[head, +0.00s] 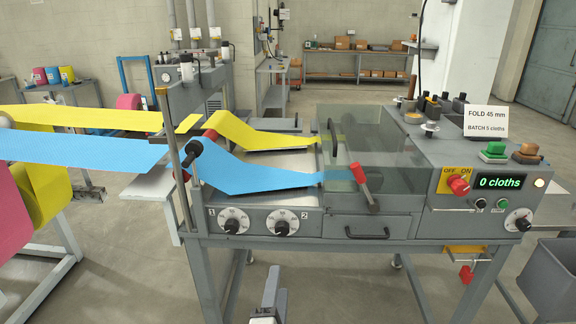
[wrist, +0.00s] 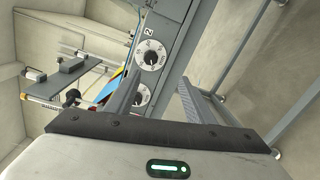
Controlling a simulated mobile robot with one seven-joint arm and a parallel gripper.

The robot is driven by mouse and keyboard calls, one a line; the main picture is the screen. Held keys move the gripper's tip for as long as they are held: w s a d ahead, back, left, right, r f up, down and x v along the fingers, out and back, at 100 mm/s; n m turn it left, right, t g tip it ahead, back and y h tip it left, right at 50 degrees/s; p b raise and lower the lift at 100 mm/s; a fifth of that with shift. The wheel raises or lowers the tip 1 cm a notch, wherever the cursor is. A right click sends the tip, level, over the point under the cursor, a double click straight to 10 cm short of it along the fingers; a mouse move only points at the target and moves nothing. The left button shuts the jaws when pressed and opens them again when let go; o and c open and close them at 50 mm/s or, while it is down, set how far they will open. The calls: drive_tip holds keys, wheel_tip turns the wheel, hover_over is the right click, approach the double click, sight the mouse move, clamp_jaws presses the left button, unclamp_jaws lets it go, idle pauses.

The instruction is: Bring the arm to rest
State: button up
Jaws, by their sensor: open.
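My gripper (head: 275,284) shows at the bottom middle of the head view, in front of the machine and below its front edge. It is open, and nothing shows between its fingers. In the wrist view the dark bar and pale hand body fill the lower part, with the tilted machine front and its two dials (wrist: 149,54) beyond. The folding machine (head: 268,222) stands ahead. A blue cloth web (head: 255,178) and a yellow web (head: 250,137) run into its clear-covered section (head: 365,140). The gripper appears apart from the machine.
A red-ended lever (head: 364,186) stands by the cover. A grey bin (head: 552,280) is at lower right. Machine legs flank my gripper. Floor in front looks clear.

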wheel_tip(320, 180, down, 7)
drive_tip(key=s+d+m+g, duration=0.1)
drive_tip(key=s+m+g, duration=0.1)
drive_tip(key=m+g, duration=0.65)
drive_tip(key=s+d+r+m+g+y, duration=0.15)
drive_tip(key=r+m, duration=0.25)
drive_tip(key=r, duration=0.5)
drive_tip(key=s+d+r+m+g+y, duration=0.1)
drive_tip(key=d+r+m+g+y, duration=0.15)
drive_tip(key=r, duration=0.65)
drive_tip(key=s+d+r+m+t+h, duration=0.1)
drive_tip(key=s+d+r+m+h, duration=0.3)
drive_tip(key=s+d+r, duration=0.65)
wheel_tip(320, 180, up, 13)
drive_tip(key=d+y+p, duration=0.1)
drive_tip(key=p, duration=1.3)
drive_tip(key=shift+w+d+m, duration=0.3)
drive_tip(key=shift+w+m, duration=0.1)
drive_tip(key=shift+w, duration=0.05)
